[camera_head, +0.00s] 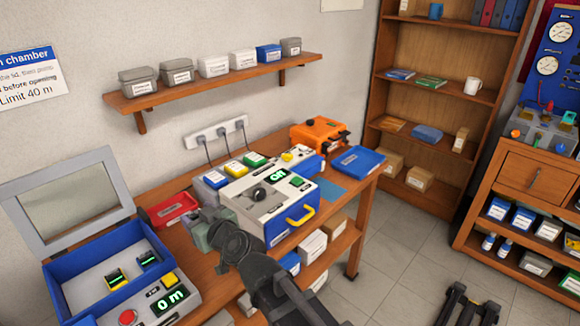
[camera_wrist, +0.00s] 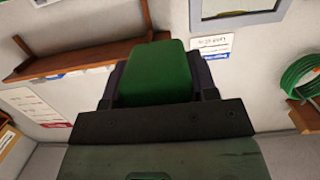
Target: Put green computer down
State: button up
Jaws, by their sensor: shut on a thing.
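In the wrist view a green block-shaped thing, which I take to be the green computer (camera_wrist: 155,75), sits between the dark fingers of my gripper (camera_wrist: 158,85). The fingers are shut on it. The open chamber (camera_head: 62,268) holds a small yellow device (camera_head: 116,278) and a dark device with a green display (camera_head: 147,258).
The tester (camera_head: 255,208) with a yellow handle stands right of my gripper. A red tray (camera_head: 170,210) lies behind my gripper. Small boxes with blue, yellow and green tops (camera_head: 254,160) stand behind the tester. The chamber panel (camera_head: 168,300) reads 0 m. A wall shelf (camera_head: 215,84) holds bins.

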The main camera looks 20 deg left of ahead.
aim_at(214, 276)
notch_tip(214, 276, down, 20)
jog(key=b, duration=2)
jog(key=shift+r, duration=0.3)
jog(key=shift+f, duration=0.25)
jog(key=o, duration=1)
jog(key=p+v, duration=0.1)
jog(key=v, duration=0.6)
jog(key=shift+s+d+r, duration=0.1)
jog(key=shift+s+d, duration=0.1)
jog(key=shift+d, duration=0.05)
jog(key=o, duration=0.4)
